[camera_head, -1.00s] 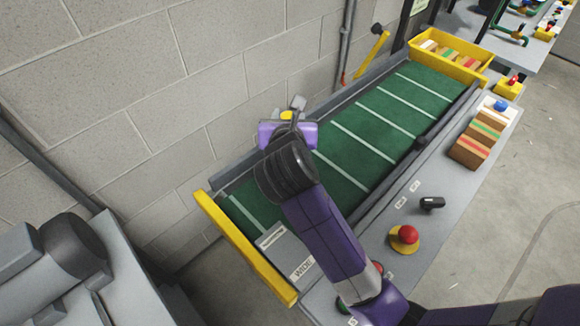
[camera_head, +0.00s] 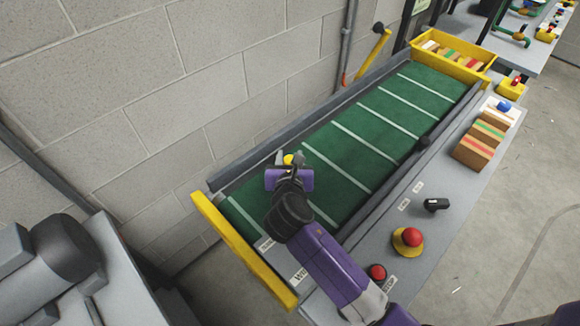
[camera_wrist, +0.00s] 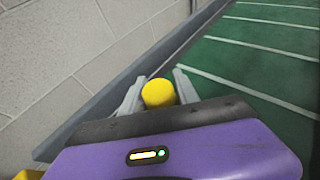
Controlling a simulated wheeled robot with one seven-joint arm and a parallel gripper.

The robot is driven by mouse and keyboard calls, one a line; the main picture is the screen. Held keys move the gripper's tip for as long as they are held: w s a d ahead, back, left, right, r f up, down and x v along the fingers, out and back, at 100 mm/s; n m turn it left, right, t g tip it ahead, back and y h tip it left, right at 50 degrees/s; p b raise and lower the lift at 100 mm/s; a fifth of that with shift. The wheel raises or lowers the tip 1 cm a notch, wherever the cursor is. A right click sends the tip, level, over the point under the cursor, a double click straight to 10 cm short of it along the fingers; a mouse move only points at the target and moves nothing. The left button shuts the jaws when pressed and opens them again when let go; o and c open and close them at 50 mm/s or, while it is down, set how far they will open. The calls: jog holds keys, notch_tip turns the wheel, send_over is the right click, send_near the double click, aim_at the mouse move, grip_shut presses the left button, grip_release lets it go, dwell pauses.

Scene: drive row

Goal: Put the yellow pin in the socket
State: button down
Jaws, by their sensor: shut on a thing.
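The yellow pin shows as a round yellow end (camera_wrist: 158,93) between the two grey fingers in the wrist view. It also shows as a small yellow spot in the head view (camera_head: 289,159). My gripper (camera_head: 289,163), with a purple body, is shut on it above the near part of the green belt, towards the wall side. The wrist view also shows my gripper (camera_wrist: 158,98). The pin's lower part is hidden. I cannot make out the socket in either view.
The green belt (camera_head: 375,118) has white lines and grey side rails. A yellow end bar (camera_head: 240,247) closes its near end. A yellow bin (camera_head: 482,62) stands at the far end. The side panel carries a red button (camera_head: 411,236), a black knob (camera_head: 436,204) and striped blocks (camera_head: 474,154).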

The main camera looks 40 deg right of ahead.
jog(key=shift+f, duration=1.85)
jog(key=shift+f, duration=0.15)
jog(key=c, duration=0.9)
grip_release()
